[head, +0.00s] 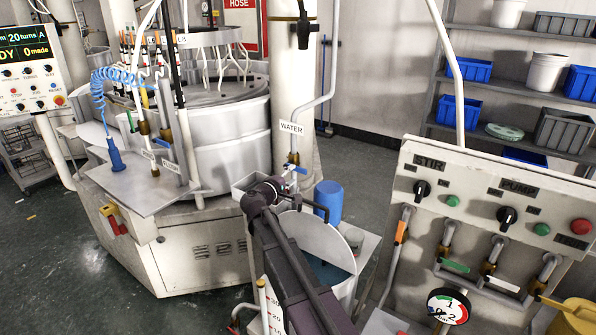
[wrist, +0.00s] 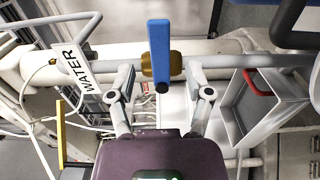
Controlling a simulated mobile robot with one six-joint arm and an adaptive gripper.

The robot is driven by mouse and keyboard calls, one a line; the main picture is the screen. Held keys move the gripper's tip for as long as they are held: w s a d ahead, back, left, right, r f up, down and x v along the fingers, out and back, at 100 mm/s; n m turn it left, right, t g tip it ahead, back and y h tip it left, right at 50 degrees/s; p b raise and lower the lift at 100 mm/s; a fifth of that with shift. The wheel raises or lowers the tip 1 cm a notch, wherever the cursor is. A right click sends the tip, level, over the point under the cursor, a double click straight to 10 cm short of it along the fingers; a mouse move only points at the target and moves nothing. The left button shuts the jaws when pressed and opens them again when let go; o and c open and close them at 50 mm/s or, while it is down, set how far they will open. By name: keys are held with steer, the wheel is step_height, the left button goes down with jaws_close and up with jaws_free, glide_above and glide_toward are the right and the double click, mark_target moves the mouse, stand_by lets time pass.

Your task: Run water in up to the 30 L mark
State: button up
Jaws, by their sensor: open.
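The water valve has a blue lever (head: 295,169) on a pipe under the WATER sign (head: 291,128). In the wrist view the blue lever (wrist: 159,42) stands across the pipe from its brass body (wrist: 155,65). My gripper (head: 281,184) is open beside the valve. In the wrist view its fingertips (wrist: 160,75) are spread, one to each side of the lever's lower end, with nothing held. The pale tank (head: 345,262) below holds bluish water (head: 322,270), partly hidden by my arm. A level scale (head: 269,306) with red numbers is on its front; the level against it cannot be read.
A blue container (head: 328,200) stands behind the tank. The STIR and PUMP panel (head: 490,215) is at the right, with a gauge (head: 448,306) below. A lapping machine (head: 215,140) fills the left.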

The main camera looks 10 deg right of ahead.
mark_target(298, 170)
steer(key=shift+x, duration=2.35)
jaws_close()
